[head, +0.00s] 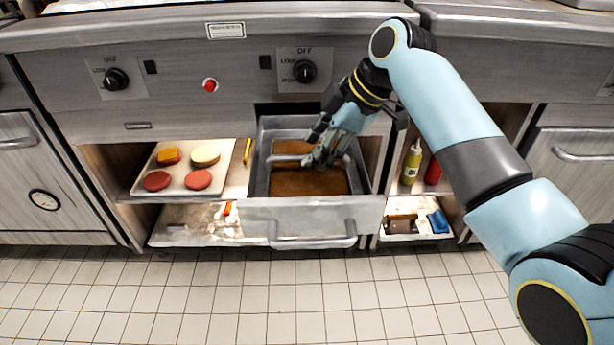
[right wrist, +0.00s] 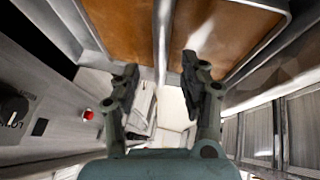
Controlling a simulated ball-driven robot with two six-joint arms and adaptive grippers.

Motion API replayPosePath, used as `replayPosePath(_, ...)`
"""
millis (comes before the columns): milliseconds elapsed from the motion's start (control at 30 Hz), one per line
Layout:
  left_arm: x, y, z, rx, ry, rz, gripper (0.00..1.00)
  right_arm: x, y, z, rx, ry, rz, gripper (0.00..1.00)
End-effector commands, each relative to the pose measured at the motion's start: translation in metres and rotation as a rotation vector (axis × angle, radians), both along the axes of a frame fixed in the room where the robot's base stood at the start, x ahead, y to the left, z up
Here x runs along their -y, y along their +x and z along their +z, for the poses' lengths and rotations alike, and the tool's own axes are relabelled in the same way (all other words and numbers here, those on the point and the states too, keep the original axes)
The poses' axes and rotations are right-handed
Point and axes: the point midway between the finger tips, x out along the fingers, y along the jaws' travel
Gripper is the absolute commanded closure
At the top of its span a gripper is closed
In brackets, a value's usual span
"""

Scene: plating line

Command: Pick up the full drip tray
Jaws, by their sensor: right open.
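The drip tray (head: 263,172) sits in a pulled-out metal drawer (head: 310,214) in the middle of the head view. Brown liquid (head: 308,184) lies in it on both sides of a grey crossbar. The crossbar (right wrist: 163,38) also shows in the right wrist view, between two brown areas. My right gripper (head: 318,158) is over the tray, near the crossbar. In the right wrist view the right gripper (right wrist: 160,80) is open, with its fingers to either side of the crossbar's line. I cannot tell whether they touch it. My left gripper is not in view.
A tray (head: 188,181) with patties and buns is on the left shelf. A yellow bottle (head: 411,162) and a red bottle (head: 433,171) stand in the right compartment, above a blue item (head: 438,221). The drawer handle (head: 312,242) sticks out in front. The tiled floor is clear.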

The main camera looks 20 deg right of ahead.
Motion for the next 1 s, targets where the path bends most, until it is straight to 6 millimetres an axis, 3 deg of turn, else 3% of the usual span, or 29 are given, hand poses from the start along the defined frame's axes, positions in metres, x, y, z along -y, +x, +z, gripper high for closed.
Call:
replayPosePath(100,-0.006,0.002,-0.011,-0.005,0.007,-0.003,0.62,-0.008,0.006,-0.024,-0.006,0.004,0.000,0.56)
replayPosePath(200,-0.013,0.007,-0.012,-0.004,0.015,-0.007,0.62,-0.014,0.010,-0.034,-0.006,0.001,0.000,0.56)
replayPosePath(367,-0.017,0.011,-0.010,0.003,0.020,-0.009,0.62,-0.014,0.011,-0.033,-0.001,0.000,0.000,0.56)
replayPosePath(700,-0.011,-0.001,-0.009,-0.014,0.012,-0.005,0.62,-0.014,0.011,-0.034,-0.002,0.001,-0.001,0.56)
replayPosePath(1000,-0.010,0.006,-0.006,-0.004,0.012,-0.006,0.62,-0.014,0.011,-0.038,-0.003,0.001,-0.001,0.56)
